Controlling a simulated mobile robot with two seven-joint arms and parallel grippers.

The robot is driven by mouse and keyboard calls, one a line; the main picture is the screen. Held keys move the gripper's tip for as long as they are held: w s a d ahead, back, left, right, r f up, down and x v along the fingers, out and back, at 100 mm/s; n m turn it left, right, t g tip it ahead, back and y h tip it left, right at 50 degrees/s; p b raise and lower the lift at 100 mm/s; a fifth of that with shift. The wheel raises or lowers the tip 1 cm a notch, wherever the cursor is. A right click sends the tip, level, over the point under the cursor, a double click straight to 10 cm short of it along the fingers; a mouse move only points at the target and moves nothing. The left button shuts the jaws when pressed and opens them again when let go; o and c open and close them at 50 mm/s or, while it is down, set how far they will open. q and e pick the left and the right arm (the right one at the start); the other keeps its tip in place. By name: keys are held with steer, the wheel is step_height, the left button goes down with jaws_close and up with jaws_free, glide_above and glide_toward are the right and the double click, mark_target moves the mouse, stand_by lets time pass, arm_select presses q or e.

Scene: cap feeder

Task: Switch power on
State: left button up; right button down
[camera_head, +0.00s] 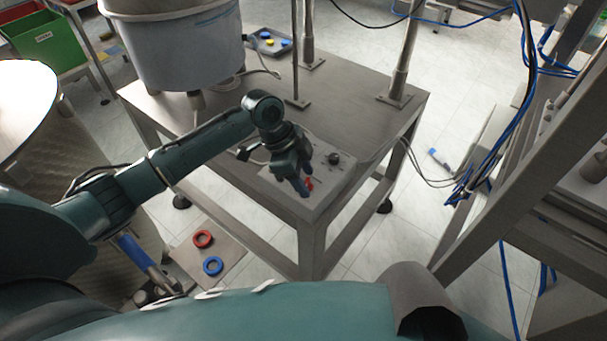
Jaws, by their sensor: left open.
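A grey control box (328,191) sits at the front corner of the metal table. A round black knob (334,158) stands on its top toward the back. A small red part (309,183) shows on the box right beside the left fingertips. My left gripper (301,188) is open and reaches down over the box, with its fingers at the red part. I cannot tell whether they touch it. The gripper hides part of the box's top. My right gripper is not in view.
The metal table (361,75) carries a large grey bowl feeder (178,45) at the back left and metal posts. A frame with blue cables (484,150) stands at the right. Red (203,239) and blue (213,266) rings lie on a plate low in front. A green bin (45,42) is far left.

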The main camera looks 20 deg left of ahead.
arm_select(q)
steer(key=c, duration=1)
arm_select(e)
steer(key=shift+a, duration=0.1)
